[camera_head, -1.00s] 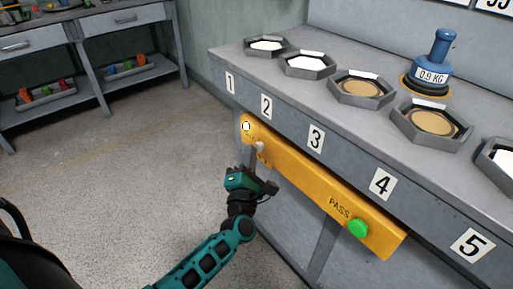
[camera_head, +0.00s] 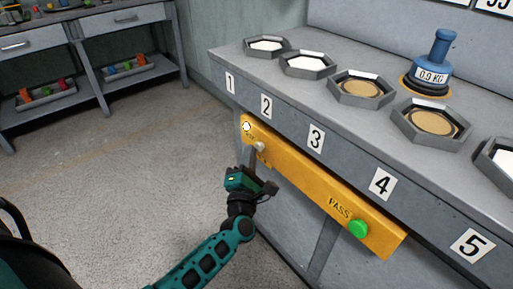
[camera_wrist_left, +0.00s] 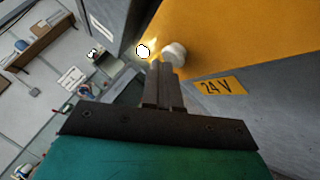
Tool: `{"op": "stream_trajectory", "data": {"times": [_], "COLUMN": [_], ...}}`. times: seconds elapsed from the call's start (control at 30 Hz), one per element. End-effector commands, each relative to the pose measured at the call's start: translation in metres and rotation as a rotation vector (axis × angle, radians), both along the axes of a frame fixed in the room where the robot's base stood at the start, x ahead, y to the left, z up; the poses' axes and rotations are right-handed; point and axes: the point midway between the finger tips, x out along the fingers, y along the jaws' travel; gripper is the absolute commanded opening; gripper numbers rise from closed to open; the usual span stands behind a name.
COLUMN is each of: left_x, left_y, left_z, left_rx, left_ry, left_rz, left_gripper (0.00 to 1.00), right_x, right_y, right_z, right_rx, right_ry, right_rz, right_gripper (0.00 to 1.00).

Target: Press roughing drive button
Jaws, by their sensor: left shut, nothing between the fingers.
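A yellow panel (camera_head: 305,180) runs along the front of the bench. Near its left end is a pale round button (camera_head: 259,147), with a bright white lamp (camera_head: 247,127) above and to its left; the label there is too small to read. A green button (camera_head: 358,229) marked PASS is at the right end. My left gripper (camera_head: 250,170) is shut and empty, just below the pale button. In the left wrist view, its fingertips (camera_wrist_left: 162,68) are right beside the pale button (camera_wrist_left: 174,54); I cannot tell whether they touch. My right gripper is not in view.
The grey bench (camera_head: 330,62) holds several hexagonal trays by numbered labels and a blue 0.9 kg weight (camera_head: 436,62). A yellow 24 V label (camera_wrist_left: 217,87) is near my fingers. Open floor (camera_head: 110,190) lies to the left.

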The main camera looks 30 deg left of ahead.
Motion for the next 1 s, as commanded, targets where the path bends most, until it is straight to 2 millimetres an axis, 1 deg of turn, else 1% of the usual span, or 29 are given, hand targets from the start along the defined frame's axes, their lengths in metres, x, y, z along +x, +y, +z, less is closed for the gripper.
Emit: {"op": "stream_trajectory", "data": {"times": [0.37, 0.7, 1.0], "left_x": [0.0006, 0.0090, 0.0087], "left_y": [-0.0003, -0.0035, -0.0040], "left_z": [-0.0002, 0.0001, 0.0011], "left_rx": [0.000, 0.000, 0.000], "left_ry": [0.000, 0.000, -0.001], "left_rz": [0.000, -0.001, -0.002], "left_gripper": [0.00, 0.00, 0.00], "right_x": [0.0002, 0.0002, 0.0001], "right_y": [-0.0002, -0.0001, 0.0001], "right_z": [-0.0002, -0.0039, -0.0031], "right_rx": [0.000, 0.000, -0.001], "right_ry": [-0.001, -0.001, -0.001], "right_rz": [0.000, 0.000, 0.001], "right_gripper": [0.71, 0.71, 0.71]}}
